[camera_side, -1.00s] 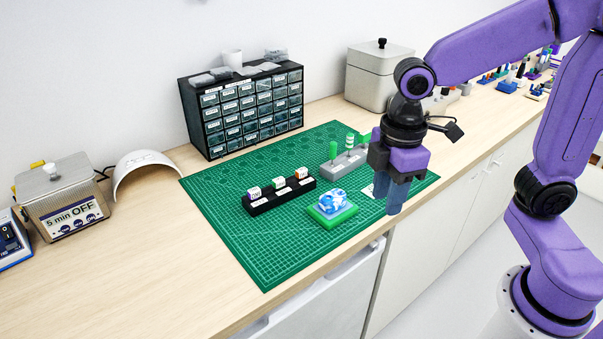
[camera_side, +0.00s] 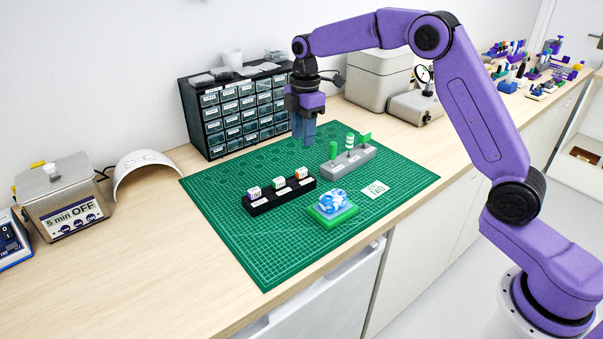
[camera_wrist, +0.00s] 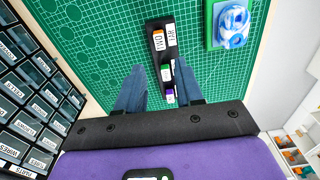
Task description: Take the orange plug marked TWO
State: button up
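The orange plug (camera_side: 302,172) stands at the right end of a black rack (camera_side: 262,207) in the side view. In the wrist view the orange plug (camera_wrist: 158,40) shows a white face that reads TWO. The rack also holds a green-marked plug (camera_side: 280,183) in the middle and a purple-marked plug (camera_side: 254,193) at the left end. My gripper (camera_side: 304,142) points down, clear above the mat behind the rack's right end. In the wrist view my gripper (camera_wrist: 160,72) has its two blue fingers apart with nothing held between them.
A green mat (camera_side: 235,255) lies under the rack. A blue-and-white moulded piece on a green base (camera_side: 332,207) stands in front, right of the rack. A grey holder (camera_side: 350,160) with several green pieces is to the right. A drawer cabinet (camera_side: 240,112) stands behind. The front-left mat is clear.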

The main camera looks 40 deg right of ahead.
aim_at(302, 169)
jog(key=shift+a+f, duration=0.15)
jog(key=shift+f, duration=4.85)
grip_shut()
jog(key=shift+r, duration=1.6)
jog(key=shift+r, duration=2.45)
